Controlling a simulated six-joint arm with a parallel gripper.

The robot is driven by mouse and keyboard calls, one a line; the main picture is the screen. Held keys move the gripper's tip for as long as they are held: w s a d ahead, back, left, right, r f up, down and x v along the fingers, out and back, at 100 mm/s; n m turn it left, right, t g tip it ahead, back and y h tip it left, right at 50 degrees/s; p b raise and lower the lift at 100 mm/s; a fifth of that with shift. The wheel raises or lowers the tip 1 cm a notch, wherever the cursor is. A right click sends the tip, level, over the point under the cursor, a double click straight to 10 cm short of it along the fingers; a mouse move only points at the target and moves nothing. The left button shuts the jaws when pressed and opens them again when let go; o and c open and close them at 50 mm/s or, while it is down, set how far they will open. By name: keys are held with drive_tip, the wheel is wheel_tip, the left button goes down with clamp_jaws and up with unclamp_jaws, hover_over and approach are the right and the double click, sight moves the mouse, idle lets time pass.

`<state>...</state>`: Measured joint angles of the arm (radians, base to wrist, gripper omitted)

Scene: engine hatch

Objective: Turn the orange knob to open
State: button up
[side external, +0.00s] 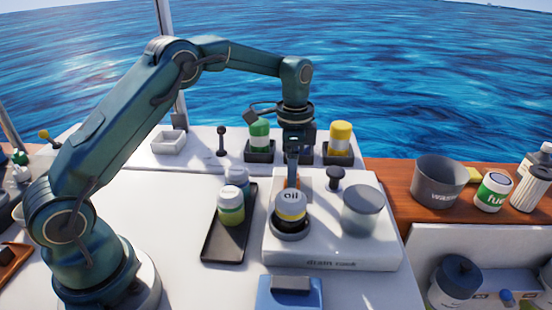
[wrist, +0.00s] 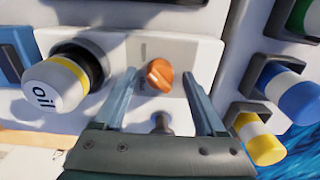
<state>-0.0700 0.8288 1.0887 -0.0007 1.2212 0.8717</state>
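I cannot tell how far above the panel the fingertips are. In the side view my gripper (side external: 292,172) points down at the white block (side external: 330,255), behind the oil bottle (side external: 290,205). An orange patch shows by the fingers there; the knob itself is mostly hidden.
The oil bottle stands close in front of my gripper, in a dark ring. A dark tray (side external: 213,247) with two jars lies left. Green (side external: 260,134) and yellow (side external: 340,138) bottles stand behind.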

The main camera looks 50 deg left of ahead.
drive_tip(key=shift+r, duration=0.1)
drive_tip(key=shift+r, duration=2.5)
drive_tip(key=s+d+r+n+t, duration=0.2)
drive_tip(key=s+r+t, duration=0.2)
drive_tip(key=s+r, duration=0.75)
drive_tip(key=s+f+n+t, duration=0.1)
drive_tip(key=s+f+n, duration=0.5)
drive_tip(key=s, duration=0.4)
drive_tip(key=shift+d+f+n+t, duration=0.15)
drive_tip(key=shift+d+n+t, duration=0.15)
drive_tip(key=shift+n, duration=0.3)
drive_tip(key=shift+s, duration=0.1)
